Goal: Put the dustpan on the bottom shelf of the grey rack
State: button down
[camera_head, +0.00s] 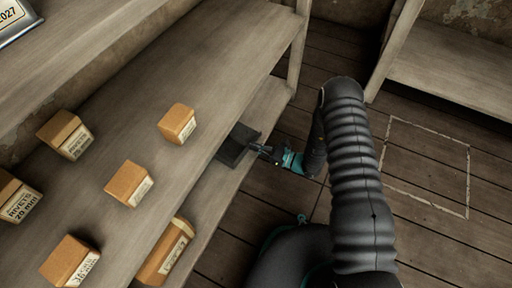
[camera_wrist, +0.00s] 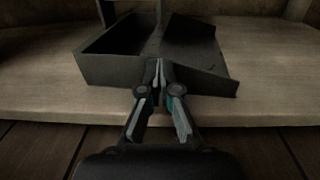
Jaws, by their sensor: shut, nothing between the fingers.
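The dustpan (camera_head: 236,145), a dark open tray, lies on the lowest visible shelf (camera_head: 265,110) of the grey-brown wooden rack, near the shelf's front edge. The shelf above hides part of it in the head view. In the wrist view the dustpan (camera_wrist: 110,66) rests on the pale shelf board (camera_wrist: 270,100), its front close to the board's edge. My gripper (camera_head: 263,149) is at the dustpan's front edge. In the wrist view my gripper (camera_wrist: 158,70) has its fingertips together, in front of the dustpan's middle. I cannot tell whether they touch it.
Several small cardboard boxes, one a rivet box (camera_head: 129,183), stand on the shelf above. Another box (camera_head: 165,250) is on the low shelf, left of the dustpan. An upright post (camera_head: 298,45) stands beyond. A marked rectangle (camera_head: 425,165) on the wooden floor is empty.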

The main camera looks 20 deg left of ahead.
jog(key=s+d, duration=0.1)
jog(key=d, duration=1.3)
jog(key=shift+s, duration=0.25)
